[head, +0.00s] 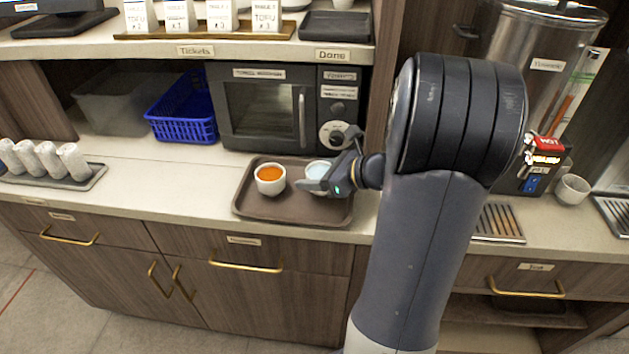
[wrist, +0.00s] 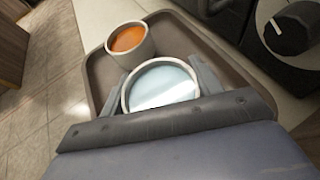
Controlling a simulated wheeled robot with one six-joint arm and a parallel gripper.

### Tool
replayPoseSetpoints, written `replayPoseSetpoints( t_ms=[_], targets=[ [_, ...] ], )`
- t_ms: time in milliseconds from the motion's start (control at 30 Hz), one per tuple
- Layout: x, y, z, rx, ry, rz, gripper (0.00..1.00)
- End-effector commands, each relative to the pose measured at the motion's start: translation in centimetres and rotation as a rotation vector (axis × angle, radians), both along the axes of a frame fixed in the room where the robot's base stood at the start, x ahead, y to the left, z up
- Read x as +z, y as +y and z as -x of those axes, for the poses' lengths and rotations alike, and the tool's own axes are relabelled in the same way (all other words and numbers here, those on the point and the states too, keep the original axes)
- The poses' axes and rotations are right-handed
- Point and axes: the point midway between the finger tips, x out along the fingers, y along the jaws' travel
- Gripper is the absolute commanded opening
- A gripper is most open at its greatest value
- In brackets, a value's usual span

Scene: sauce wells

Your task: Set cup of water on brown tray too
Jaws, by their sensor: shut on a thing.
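The cup of water (head: 316,169) is a white cup with pale blue liquid. It is at the right part of the brown tray (head: 290,214), over the tray's surface; I cannot tell whether its base touches the tray. My gripper (head: 322,183) is shut on this cup, with a finger on each side of it. The wrist view shows the cup of water (wrist: 163,87) upright between the fingers, with the tray (wrist: 100,75) around and below it. A white cup of orange liquid (head: 270,180) stands on the tray to the left. My gripper hides part of the water cup in the head view.
A towel warmer (head: 265,110) stands behind the tray, with a blue basket (head: 183,112) to its left. Rolled towels (head: 45,158) lie on a tray at the far left. A metal dispenser (head: 535,75) and a small white cup (head: 572,189) are at the right. The counter left of the brown tray is clear.

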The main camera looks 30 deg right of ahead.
Motion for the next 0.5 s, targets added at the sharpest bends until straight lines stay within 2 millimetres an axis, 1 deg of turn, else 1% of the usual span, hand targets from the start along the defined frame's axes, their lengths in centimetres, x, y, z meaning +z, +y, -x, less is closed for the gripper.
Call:
replayPoseSetpoints(
  t_ms=[33,100,367,500],
  targets=[
    [-0.9,0.0,0.0,-0.001,0.003,-0.004,0.32],
    [-1.5,0.0,0.0,0.000,0.002,-0.003,0.32],
    [-1.6,0.0,0.0,-0.001,0.000,0.000,0.32],
    [-2.1,0.0,0.0,-0.001,0.000,0.000,0.32]
  ],
)
